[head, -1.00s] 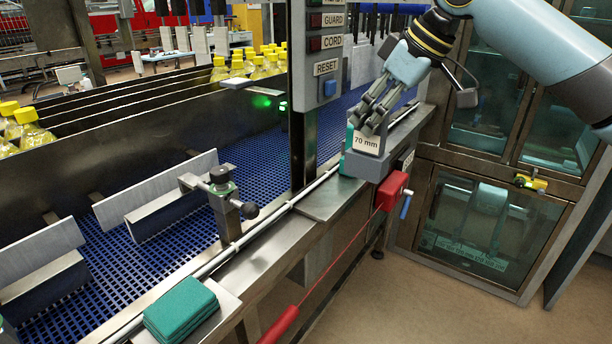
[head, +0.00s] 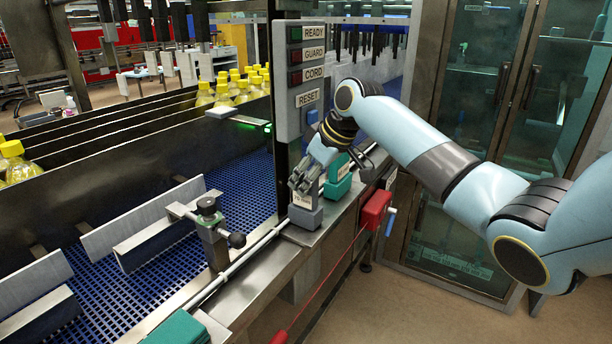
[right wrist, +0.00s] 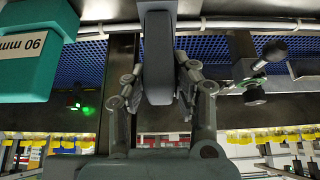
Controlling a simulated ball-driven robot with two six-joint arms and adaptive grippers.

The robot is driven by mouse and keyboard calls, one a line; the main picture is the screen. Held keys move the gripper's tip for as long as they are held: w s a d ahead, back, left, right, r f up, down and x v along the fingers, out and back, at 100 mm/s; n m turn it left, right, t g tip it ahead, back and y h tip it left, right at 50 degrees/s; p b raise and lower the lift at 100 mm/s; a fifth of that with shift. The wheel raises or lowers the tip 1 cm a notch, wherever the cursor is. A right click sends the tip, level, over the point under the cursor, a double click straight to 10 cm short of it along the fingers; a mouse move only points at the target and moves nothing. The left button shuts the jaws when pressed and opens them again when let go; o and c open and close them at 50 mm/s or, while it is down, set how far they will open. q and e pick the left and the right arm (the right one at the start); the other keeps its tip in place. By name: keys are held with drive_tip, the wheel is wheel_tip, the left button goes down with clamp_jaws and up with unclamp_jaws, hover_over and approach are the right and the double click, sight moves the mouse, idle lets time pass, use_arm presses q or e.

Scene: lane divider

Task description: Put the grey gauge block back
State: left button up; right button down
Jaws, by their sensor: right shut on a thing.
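My right gripper (head: 304,184) is shut on the grey gauge block (head: 305,216), which has a pale label on its front. It holds the block upright at the steel ledge beside the conveyor, close to the dark post. I cannot tell whether the block's base touches the ledge. In the right wrist view the grey block (right wrist: 158,58) stands between the two fingers of the gripper (right wrist: 157,82). A green block (head: 338,181) stands just behind and right of it; in the wrist view this green block (right wrist: 38,62) reads 90 mm. My left gripper is not in view.
A control panel (head: 302,85) with a RESET button rises directly behind the gripper. A red box (head: 376,209) with a red cord sits on the ledge's right side. The ledge between is clear.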

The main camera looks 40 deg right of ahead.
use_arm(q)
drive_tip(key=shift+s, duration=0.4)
use_arm(e)
drive_tip(key=c, duration=1.1)
unclamp_jaws()
drive_tip(key=shift+f, duration=0.1)
drive_tip(key=shift+r, duration=0.2)
use_arm(q)
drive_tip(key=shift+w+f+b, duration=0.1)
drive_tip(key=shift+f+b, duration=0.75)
drive_tip(key=shift+b, duration=0.05)
use_arm(e)
drive_tip(key=v, duration=1.2)
